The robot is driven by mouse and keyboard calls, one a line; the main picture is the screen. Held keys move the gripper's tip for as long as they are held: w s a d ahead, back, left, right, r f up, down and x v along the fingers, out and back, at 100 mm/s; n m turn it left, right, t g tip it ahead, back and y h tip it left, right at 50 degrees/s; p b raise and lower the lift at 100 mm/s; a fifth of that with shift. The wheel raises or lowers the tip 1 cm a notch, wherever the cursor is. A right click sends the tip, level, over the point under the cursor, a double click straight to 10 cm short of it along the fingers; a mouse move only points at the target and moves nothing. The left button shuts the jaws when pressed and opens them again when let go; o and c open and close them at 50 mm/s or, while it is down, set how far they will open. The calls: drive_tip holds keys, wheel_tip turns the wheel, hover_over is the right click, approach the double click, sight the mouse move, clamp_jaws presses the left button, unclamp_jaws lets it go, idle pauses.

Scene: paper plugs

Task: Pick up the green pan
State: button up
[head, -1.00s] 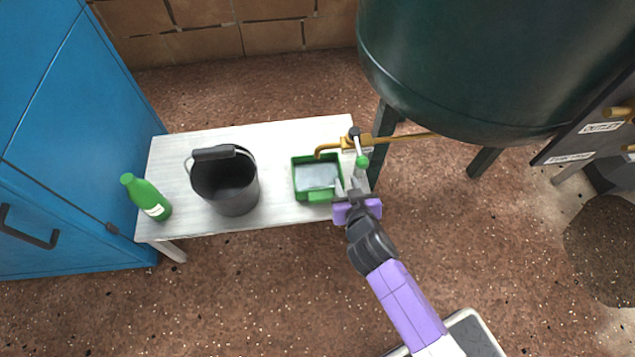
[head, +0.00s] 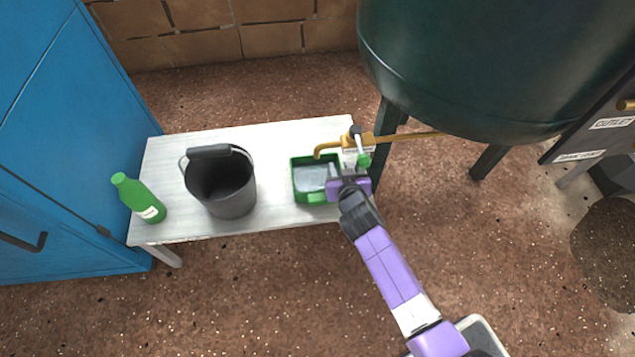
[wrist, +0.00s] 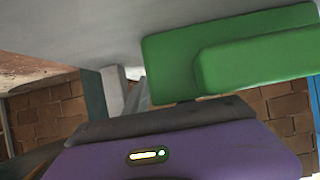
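The green pan (head: 298,193) is a rectangular tray with a pale grey inside, on the white bench under the tap. My gripper (head: 346,183) is at the pan's right side, and its purple body covers that edge of the pan. In the wrist view the pan (wrist: 168,65) shows close up as green walls, with a thicker green block on its near side. My gripper's purple body and dark front edge fill the bottom of that view. I cannot make out clearly where the fingers are or whether they touch the pan.
A black bucket (head: 222,188) and a green bottle (head: 139,198) stand left of the pan on the white bench (head: 275,222). A brass tap (head: 350,141) reaches over the pan from the dark green tank (head: 480,70). A blue cabinet (head: 60,130) stands at the left.

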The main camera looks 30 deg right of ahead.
clamp_jaws()
idle(1.4)
